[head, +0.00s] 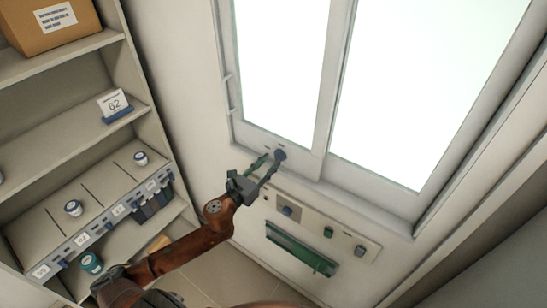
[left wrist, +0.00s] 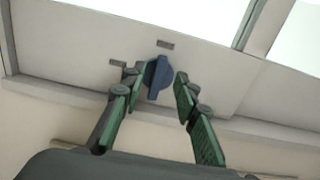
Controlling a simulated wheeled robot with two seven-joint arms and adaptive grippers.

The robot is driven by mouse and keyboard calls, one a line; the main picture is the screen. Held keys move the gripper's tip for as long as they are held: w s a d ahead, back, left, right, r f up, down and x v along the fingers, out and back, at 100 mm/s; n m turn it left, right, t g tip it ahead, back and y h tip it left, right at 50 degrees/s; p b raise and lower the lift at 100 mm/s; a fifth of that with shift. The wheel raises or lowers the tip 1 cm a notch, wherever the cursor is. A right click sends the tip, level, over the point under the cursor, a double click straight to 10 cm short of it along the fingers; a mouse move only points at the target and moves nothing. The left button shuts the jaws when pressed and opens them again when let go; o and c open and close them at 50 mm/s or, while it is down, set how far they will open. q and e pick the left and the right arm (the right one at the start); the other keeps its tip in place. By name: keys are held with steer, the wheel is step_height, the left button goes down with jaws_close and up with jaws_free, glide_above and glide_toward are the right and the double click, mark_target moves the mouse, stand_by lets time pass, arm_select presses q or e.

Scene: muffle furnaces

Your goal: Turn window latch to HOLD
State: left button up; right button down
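The window latch (head: 281,154) is a small blue round knob on the lower frame of the left window pane. In the left wrist view the latch (left wrist: 157,77) shows a raised grip bar standing near upright, with small dark label marks above it and to its left. My left gripper (head: 268,163) is at the latch. In the left wrist view its green-padded fingers (left wrist: 157,88) are apart, one on each side of the knob. The left finger is very close to the knob; I cannot tell if it touches. The right gripper is not in view.
A pale panel with knobs (head: 311,225) is on the wall below the window, with a green tray-like holder (head: 300,249) under it. A shelf unit (head: 95,140) with small jars, label cards and a cardboard box (head: 47,22) stands at the left.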

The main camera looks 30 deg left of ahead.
mark_target(276, 156)
arm_select(q)
steer(key=shift+w+d, duration=0.1)
steer(key=shift+w, duration=1.4)
steer(key=shift+c, duration=0.3)
jaws_close()
